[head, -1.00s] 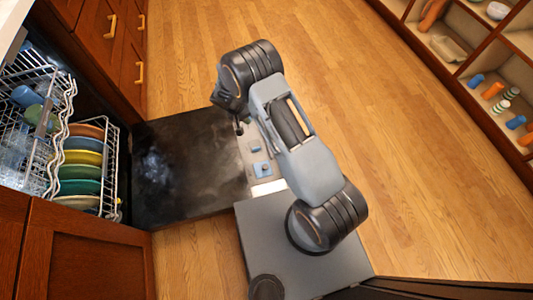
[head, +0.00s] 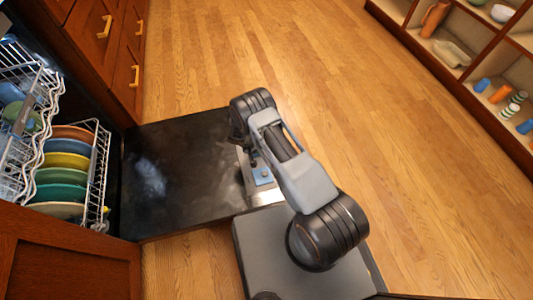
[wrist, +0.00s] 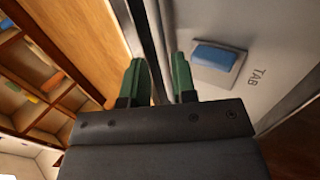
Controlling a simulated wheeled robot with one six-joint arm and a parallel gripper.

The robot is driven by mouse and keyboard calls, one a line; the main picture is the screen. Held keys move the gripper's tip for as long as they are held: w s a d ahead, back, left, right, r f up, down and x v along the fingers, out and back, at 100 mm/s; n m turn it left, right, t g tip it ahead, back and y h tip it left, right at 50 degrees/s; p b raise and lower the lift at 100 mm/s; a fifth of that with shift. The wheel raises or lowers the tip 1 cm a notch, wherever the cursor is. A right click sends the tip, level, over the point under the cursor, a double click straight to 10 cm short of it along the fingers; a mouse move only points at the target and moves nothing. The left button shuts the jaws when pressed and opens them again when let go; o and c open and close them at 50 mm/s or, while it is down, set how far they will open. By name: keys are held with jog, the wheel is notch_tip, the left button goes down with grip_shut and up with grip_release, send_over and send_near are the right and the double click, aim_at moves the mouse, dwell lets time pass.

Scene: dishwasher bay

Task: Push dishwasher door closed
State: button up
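The dishwasher door (head: 190,180) is folded down and lies open, its dark inner face up, in front of the racks. Near its outer end is a pale strip with a blue piece (head: 262,177). In the wrist view the door (wrist: 285,85) is a pale panel marked TAB, with the blue piece (wrist: 216,56) on it. My gripper (wrist: 158,78) has two green-padded fingers spread apart, with the door's metal edge showing between and beyond them. I cannot tell whether they touch it. In the head view my arm hides the gripper.
The lower rack (head: 98,178) holds several coloured plates. The upper rack (head: 35,120) holds cups and other dishes. Wooden drawers (head: 110,45) stand beyond the door. Wooden shelves (head: 470,75) are at the right. The wooden floor (head: 330,80) between is clear.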

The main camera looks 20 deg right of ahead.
jog(key=shift+b+x, duration=0.55)
jog(key=shift+x, duration=1.4)
jog(key=shift+c, duration=0.3)
grip_shut()
